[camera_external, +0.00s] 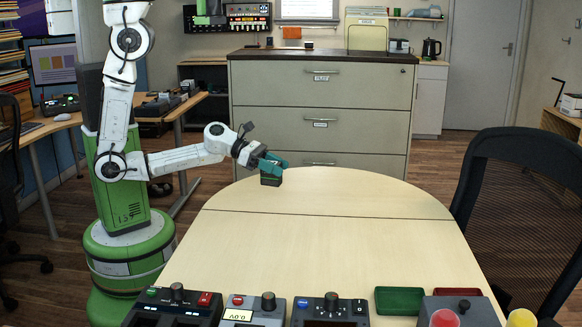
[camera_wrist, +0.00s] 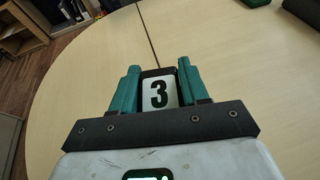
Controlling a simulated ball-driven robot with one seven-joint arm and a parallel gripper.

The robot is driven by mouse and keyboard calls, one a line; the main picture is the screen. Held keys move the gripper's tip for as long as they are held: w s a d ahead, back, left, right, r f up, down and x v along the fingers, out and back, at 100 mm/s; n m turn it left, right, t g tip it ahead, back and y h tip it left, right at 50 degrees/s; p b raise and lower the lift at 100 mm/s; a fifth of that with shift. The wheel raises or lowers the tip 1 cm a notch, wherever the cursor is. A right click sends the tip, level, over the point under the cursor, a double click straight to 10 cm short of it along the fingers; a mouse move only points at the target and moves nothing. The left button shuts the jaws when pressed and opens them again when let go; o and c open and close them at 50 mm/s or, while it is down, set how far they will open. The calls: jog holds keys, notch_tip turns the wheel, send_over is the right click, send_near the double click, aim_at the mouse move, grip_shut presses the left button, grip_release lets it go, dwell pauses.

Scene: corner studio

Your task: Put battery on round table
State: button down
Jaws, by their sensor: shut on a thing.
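The battery (camera_wrist: 160,90) is a dark block with a white label bearing a black "3". In the wrist view it sits between the two teal fingers of my gripper (camera_wrist: 159,80), which is shut on it. In the external view my gripper (camera_external: 273,162) is at the far left edge of the round table (camera_external: 330,215), with the dark battery (camera_external: 271,180) below the fingers. The battery is at or very near the tabletop; I cannot tell whether it touches. The table has a pale wood top with a seam across it.
Several control boxes (camera_external: 253,309) line the table's near edge, with a green tray (camera_external: 399,300) and a red tray (camera_external: 457,292) beside them. A grey drawer cabinet (camera_external: 320,105) stands behind the table. A black mesh chair (camera_external: 520,210) is at the right. The table's middle is clear.

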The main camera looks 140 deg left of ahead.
jog(key=s+a+r+n+g+y, duration=0.1)
jog(key=s+a+r, duration=0.1)
jog(key=s, duration=0.4)
jog(key=s+a+r+n+g+y, duration=0.1)
jog(key=s+a+r, duration=0.15)
jog(key=s, duration=0.35)
jog(key=b, duration=0.2)
send_over(306, 197)
jog(key=shift+s+f, duration=0.1)
jog(key=shift+f, duration=6.6)
jog(key=shift+f, duration=0.15)
jog(key=c, duration=0.6)
grip_release()
jog(key=shift+o, duration=0.2)
